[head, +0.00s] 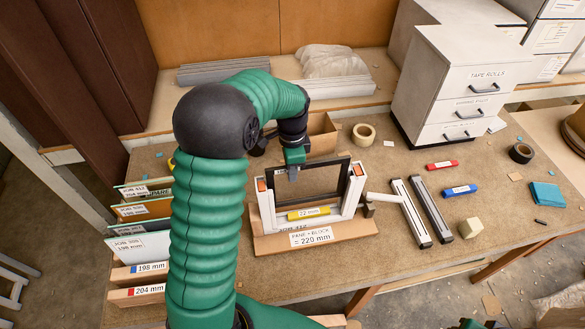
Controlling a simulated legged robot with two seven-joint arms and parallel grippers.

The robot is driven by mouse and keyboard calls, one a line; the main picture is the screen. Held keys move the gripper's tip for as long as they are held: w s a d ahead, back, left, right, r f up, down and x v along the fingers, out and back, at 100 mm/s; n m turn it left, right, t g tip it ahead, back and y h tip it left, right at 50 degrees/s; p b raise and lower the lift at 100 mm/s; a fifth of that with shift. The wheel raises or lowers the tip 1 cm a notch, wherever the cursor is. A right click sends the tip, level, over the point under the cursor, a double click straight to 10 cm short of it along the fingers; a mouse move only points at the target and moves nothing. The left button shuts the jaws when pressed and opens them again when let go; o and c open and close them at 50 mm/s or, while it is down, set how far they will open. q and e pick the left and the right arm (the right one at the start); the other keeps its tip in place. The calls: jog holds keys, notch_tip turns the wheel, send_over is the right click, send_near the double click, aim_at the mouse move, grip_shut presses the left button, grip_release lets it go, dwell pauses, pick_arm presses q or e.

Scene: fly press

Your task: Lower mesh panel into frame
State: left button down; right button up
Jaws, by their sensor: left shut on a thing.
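The mesh panel, a dark-rimmed rectangle (343,178), stands roughly upright in the head view, between the two uprights of the white U-shaped frame (267,205). My left gripper (293,170) is shut on the panel's top edge, left of its middle. A yellow block (308,213) marked 22 mm lies at the frame's bottom, by the panel's lower edge. I cannot tell whether the panel touches the block or sits in the uprights' grooves. The frame's base carries a label (311,236) reading "PANE + BLOCK = 220 mm".
White drawers (455,85) stand at the back right. Tape rolls (364,134), two long rails (433,208), red (442,165) and blue (459,190) blocks lie to the right. Labelled panels (140,247) stand at the left. The bench between the rails and drawers is partly clear.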

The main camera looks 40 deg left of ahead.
pick_arm(q)
jog(key=shift+f+b, duration=1.3)
jog(key=shift+f, duration=1.25)
jog(key=c, duration=1.4)
grip_release()
notch_tip(320, 180, up, 16)
jog(key=b, duration=0.2)
jog(key=shift+w+b, duration=0.1)
jog(key=shift+b, duration=0.3)
jog(key=shift+r, duration=0.4)
